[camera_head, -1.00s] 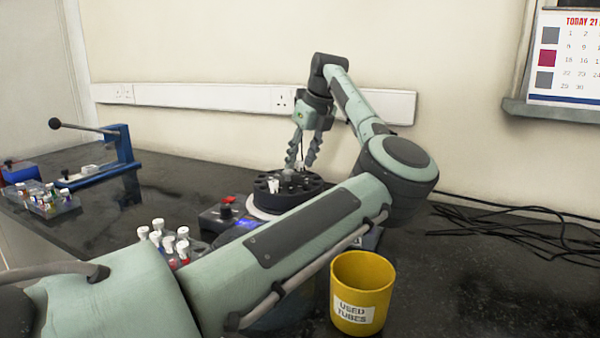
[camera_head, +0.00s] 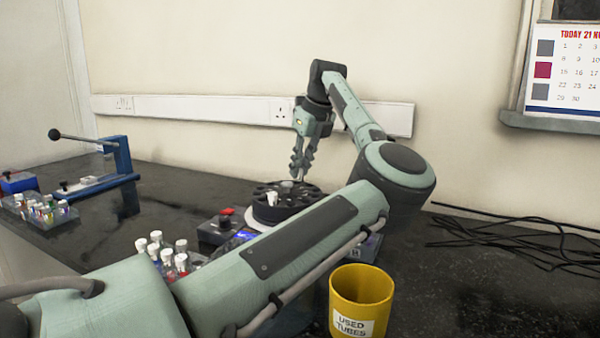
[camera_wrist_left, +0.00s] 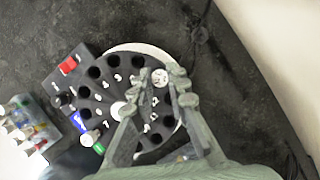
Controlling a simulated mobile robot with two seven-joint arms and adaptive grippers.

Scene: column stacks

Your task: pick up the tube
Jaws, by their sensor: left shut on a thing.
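The tube (camera_wrist_left: 160,78) shows as a round pale cap between my left fingertips in the left wrist view. My left gripper (camera_head: 299,172) points down over the dark centrifuge rotor (camera_head: 290,208) and is shut on that tube. The gripper also shows in the left wrist view (camera_wrist_left: 161,80). The tube's body is hidden in the rotor or by the fingers, and I cannot tell if it is still seated. A second white-capped tube (camera_head: 272,198) stands in the rotor, left of the gripper; its cap shows in the left wrist view (camera_wrist_left: 118,110). My right gripper is not in view.
A rack of capped tubes (camera_head: 168,255) stands left of the centrifuge. A yellow used-tubes cup (camera_head: 360,295) is at front right. A blue lever press (camera_head: 122,155) and another tube rack (camera_head: 45,210) are at far left. Black cables (camera_head: 500,230) lie at right.

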